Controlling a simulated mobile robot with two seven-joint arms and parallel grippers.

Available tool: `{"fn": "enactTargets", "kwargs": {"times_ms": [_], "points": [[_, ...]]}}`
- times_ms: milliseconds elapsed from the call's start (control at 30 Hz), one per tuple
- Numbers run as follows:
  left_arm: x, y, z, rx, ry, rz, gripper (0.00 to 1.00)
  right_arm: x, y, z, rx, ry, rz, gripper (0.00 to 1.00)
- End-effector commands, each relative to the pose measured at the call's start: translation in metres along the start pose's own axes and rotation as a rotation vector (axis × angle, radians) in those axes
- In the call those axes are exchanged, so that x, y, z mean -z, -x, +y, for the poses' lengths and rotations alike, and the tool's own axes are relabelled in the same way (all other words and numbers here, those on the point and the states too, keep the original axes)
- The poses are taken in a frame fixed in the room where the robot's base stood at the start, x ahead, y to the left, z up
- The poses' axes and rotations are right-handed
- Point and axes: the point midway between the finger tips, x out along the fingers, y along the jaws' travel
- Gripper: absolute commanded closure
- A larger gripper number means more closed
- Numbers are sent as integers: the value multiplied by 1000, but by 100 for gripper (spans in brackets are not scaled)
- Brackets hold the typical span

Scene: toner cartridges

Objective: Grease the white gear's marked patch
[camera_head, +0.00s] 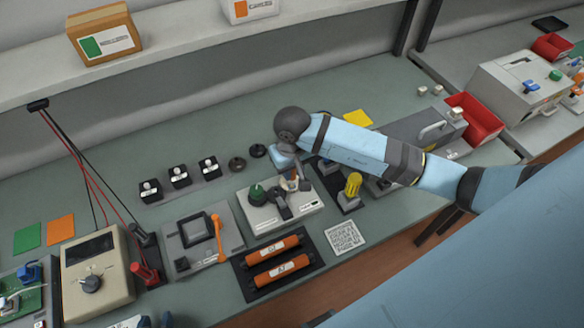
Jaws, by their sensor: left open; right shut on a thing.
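My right arm comes in from the right, and its gripper (294,184) points down over a pale fixture plate (268,224) near the middle of the bench. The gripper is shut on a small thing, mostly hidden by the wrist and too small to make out. I cannot tell whether the held thing touches anything. My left gripper is not in view.
A black tray with orange rollers (280,270) lies in front of the plate. A yellow knob (353,184) stands to the right, under my forearm. A grey device with an orange handle (218,239) and a beige meter (92,283) stand left. Behind them are black blocks (180,177).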

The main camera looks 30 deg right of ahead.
Motion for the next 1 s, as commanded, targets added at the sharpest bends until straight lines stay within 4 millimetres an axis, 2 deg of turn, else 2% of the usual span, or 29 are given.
{"fn": "enactTargets", "kwargs": {"times_ms": [233,567,833,1000], "points": [[-2,-2,0,-1,0,4,57,-3,-1,-1,0,1,0,100],[-5,-4,0,-1,-1,18,57,4,-2,1,-1,0,0,100],[-6,-5,0,0,0,22,57,-3,-3,0,-2,1,-1,100],[-7,-7,0,0,0,25,57,-1,-4,0,-1,-1,1,100]]}}
